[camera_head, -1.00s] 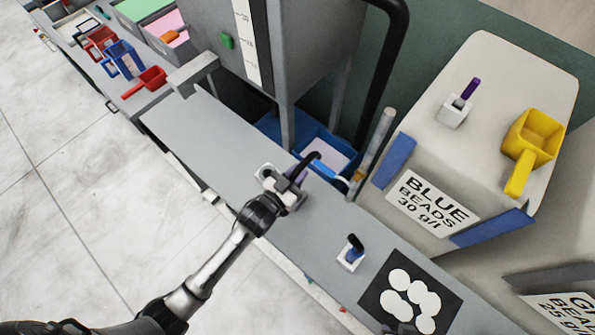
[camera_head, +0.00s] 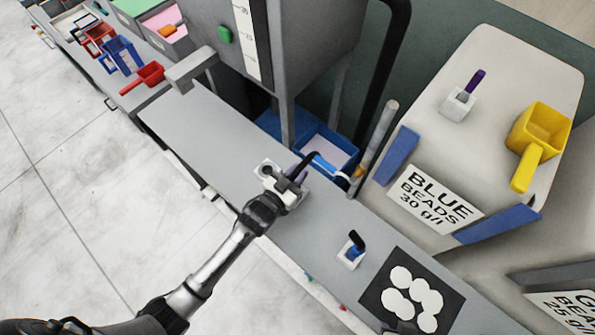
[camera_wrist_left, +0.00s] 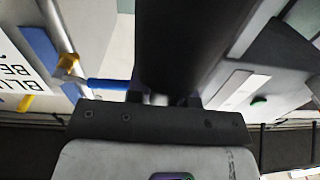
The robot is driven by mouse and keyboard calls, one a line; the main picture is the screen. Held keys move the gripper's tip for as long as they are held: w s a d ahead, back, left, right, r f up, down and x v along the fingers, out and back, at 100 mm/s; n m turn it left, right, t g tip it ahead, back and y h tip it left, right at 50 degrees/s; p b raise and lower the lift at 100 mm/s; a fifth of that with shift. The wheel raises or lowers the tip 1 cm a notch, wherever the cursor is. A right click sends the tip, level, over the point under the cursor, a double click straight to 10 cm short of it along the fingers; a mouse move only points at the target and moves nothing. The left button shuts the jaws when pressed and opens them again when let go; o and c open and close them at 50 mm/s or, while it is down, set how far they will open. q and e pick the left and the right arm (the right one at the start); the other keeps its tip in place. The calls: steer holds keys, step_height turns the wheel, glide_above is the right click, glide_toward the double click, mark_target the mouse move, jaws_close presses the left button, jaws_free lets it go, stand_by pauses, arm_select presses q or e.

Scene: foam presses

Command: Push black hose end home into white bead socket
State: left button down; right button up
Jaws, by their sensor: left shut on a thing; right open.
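My left gripper (camera_head: 290,181) is over the grey bench and shut on a dark, curved piece, the black hose end (camera_head: 311,160). In the left wrist view the hose (camera_wrist_left: 185,40) is a wide black cylinder rising from between the fingers. The contact between hose and socket is hidden by the gripper. My right gripper (camera_head: 404,328) shows only as a dark part at the bottom edge, open and away from the hose.
A blue lever (camera_head: 326,166) with a yellow fitting (camera_head: 357,173) lies close beyond the hose, over a blue tray (camera_head: 349,149). A white holder (camera_head: 349,257) and black mat (camera_head: 440,289) are to the right. The bench (camera_head: 195,135) is clear at left.

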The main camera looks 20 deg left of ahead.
arm_select(q)
steer(key=shift+f, duration=0.25)
steer(key=c, duration=1.1)
jaws_free()
steer(key=shift+o, duration=0.9)
steer(key=v, duration=1.3)
steer(key=shift+s+a, duration=0.15)
steer(key=shift+s, duration=0.25)
steer(key=shift+r, duration=0.1)
